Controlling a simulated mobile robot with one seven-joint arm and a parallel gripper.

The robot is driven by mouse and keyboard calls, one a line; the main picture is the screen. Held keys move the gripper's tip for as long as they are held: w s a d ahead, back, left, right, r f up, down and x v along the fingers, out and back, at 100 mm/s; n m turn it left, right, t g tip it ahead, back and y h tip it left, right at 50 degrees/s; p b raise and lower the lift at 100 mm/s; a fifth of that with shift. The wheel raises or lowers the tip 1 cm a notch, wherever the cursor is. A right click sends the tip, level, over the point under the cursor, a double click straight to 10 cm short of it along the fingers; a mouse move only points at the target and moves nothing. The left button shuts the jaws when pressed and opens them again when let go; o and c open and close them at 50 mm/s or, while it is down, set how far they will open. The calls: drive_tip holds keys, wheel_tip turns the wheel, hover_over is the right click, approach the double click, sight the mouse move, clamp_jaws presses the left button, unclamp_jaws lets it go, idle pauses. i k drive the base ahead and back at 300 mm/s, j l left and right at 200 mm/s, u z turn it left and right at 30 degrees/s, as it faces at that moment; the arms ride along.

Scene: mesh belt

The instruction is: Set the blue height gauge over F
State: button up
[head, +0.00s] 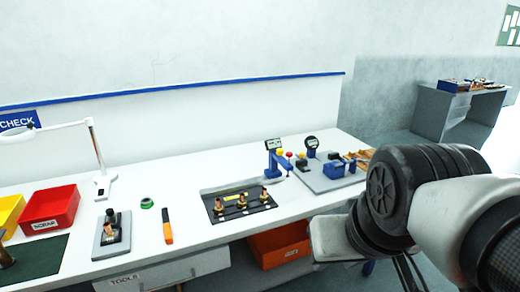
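A blue gauge stand with a small dark display (273,156) stands toward the back of the white bench, right of centre; it looks like the blue height gauge. In front of it lies a black plate (228,211) with several brass-coloured parts on it and a yellow label strip. I cannot read a letter F anywhere in view. My arm comes in from the right and ends low over the bench's front edge. My gripper's fingertips cannot be made out in the head view.
An orange marker (167,226), green ring (147,203), red bin (50,211) and lamp (98,160) stand left. An orange bin (280,246) is below the front edge.

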sight(275, 157)
drive_tip(key=i+l, duration=0.1)
drive_tip(key=i, duration=0.55)
drive_tip(key=i+l+u, duration=0.1)
drive_tip(key=i, duration=0.55)
